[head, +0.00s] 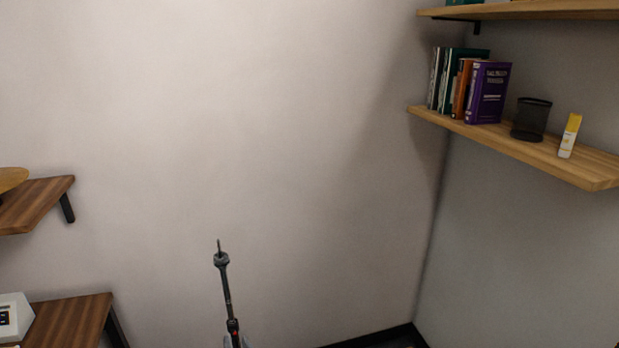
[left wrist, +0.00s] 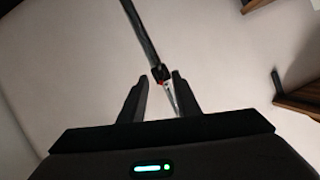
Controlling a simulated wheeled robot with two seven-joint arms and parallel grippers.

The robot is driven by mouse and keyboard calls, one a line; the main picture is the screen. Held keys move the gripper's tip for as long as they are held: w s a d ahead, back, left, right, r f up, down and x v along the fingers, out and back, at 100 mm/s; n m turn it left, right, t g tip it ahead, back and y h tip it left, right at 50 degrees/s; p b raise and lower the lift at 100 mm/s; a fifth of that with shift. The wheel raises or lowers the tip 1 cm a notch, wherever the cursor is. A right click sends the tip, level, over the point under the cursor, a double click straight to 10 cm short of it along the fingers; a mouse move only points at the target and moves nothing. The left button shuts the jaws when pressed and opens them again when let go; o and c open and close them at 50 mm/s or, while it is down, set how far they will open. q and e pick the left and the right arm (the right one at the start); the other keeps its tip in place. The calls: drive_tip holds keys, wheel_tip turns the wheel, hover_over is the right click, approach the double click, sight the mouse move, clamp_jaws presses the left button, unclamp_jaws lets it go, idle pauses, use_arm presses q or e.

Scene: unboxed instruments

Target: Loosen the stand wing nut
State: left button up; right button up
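A thin dark stand (head: 227,290) rises upright with a slight tilt at the bottom middle of the head view, with a narrow pin at its top. My right gripper is not in view.
A wooden shelf (head: 545,150) at right holds books (head: 488,92), a black mesh cup (head: 531,118) and a yellow-white bottle (head: 570,135). Wooden shelves (head: 75,318) stand at left, with a white device (head: 14,318) on the lower one. Bare wall fills the middle.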

use_arm(q)
drive_tip(key=p+v, duration=0.1)
drive_tip(key=v, duration=0.2)
drive_tip(key=shift+s+r, duration=0.1)
drive_tip(key=shift+s, duration=0.15)
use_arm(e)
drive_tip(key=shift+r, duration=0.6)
